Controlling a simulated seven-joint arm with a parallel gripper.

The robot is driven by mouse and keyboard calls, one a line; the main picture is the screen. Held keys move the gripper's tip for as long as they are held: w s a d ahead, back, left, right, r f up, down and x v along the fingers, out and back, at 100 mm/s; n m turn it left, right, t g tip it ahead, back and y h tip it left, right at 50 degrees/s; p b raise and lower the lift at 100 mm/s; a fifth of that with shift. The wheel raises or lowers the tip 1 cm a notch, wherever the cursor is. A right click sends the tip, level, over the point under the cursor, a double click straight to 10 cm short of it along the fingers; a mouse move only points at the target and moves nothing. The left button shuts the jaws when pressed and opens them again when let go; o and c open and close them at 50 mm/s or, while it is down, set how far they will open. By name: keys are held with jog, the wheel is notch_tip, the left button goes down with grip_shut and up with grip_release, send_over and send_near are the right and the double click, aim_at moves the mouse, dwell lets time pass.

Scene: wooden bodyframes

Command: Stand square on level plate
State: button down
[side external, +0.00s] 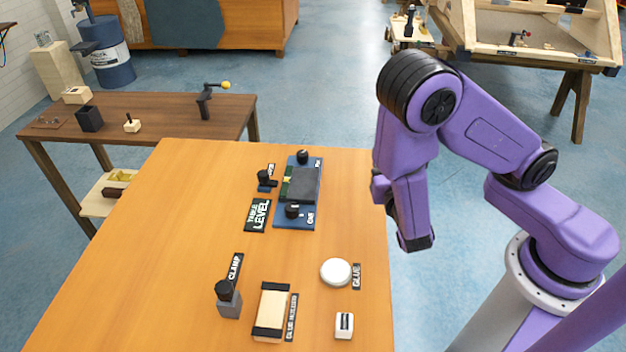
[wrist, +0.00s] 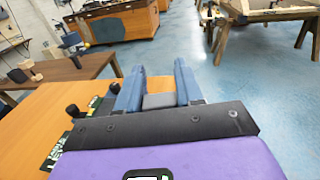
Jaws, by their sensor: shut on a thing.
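My gripper (side external: 415,241) hangs at the right of the table, beyond its right edge, apart from the plate. In the wrist view my gripper (wrist: 160,78) has its two blue fingers on either side of a grey block-like piece (wrist: 158,101), and is shut on it. I take this piece to be the square; its full shape is hidden, and I cannot make it out in the side view. The dark grey level plate (side external: 302,184) lies on a blue base (side external: 293,218) with black knobs, a green vial along its left side. Its top looks clear.
A TABLE LEVEL label (side external: 257,215) lies left of the base. Nearer are a clamp (side external: 228,303), a glue-marked wooden block (side external: 271,310), a white round pot (side external: 335,272) and a small white block (side external: 344,325). The table's right part beside the base is clear.

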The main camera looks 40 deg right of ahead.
jog(key=w+a+r+n+t+y, duration=0.2)
jog(key=w+a+y, duration=0.1)
jog(key=w+a, duration=0.15)
jog(key=shift+y, duration=0.3)
jog(key=w+f, duration=0.3)
jog(key=w, duration=0.1)
jog(key=w+a+f, duration=0.1)
jog(key=w+f, duration=0.2)
jog(key=w, duration=0.2)
jog(key=w+a+f, duration=0.1)
jog(key=w+f, duration=0.2)
jog(key=w, duration=0.2)
jog(key=shift+w+a, duration=0.1)
jog(key=shift+a, duration=0.05)
jog(key=shift+w+f, duration=0.2)
jog(key=shift+f, duration=1.55)
jog(key=c, duration=0.7)
grip_release()
jog(key=shift+f, duration=0.15)
